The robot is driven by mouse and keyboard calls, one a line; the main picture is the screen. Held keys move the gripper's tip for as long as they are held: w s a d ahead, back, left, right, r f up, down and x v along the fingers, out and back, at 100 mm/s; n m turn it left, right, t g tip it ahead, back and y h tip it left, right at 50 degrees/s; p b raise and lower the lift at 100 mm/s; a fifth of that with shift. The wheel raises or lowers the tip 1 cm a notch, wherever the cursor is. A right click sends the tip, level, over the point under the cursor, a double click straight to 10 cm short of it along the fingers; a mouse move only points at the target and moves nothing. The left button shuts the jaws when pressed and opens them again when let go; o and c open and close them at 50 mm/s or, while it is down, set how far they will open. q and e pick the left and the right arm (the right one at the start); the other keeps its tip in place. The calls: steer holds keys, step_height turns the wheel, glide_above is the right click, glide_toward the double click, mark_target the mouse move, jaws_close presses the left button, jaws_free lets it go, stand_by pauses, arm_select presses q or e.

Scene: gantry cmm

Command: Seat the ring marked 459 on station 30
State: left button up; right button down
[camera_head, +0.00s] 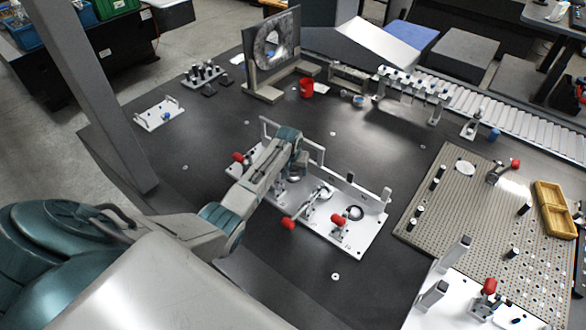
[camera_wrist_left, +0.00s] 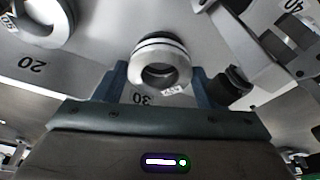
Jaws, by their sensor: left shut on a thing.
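My left gripper (camera_wrist_left: 159,72) is shut on a silver ring (camera_wrist_left: 150,50) with a small white label, too small to read surely. In the left wrist view, the ring sits between the two blue-grey fingers, over the white plate. The station mark 30 (camera_wrist_left: 142,99) shows on the plate just below the ring. Whether the ring touches its seat I cannot tell. In the head view, my left arm reaches over the white fixture plate (camera_head: 372,240) and hides part of it, with the held ring not clear there. My right gripper is not in view.
Another labelled ring (camera_wrist_left: 42,28) sits near the mark 20 (camera_wrist_left: 31,64); the mark 40 (camera_wrist_left: 291,6) is at the upper right. Red-handled clamps (camera_head: 338,220) stand along the plate.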

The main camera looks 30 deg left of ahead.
arm_select(q)
steer(key=shift+f, duration=0.1)
steer(key=shift+f+b, duration=0.35)
steer(key=shift+f, duration=0.15)
stand_by(0.3)
steer(key=o, duration=1.3)
steer(key=shift+o, duration=0.2)
steer(key=a+b+v, duration=0.1)
steer(key=v, duration=0.9)
steer(key=shift+s+d+r, duration=0.2)
steer(key=shift+d+r, duration=0.2)
steer(key=shift+d, duration=0.1)
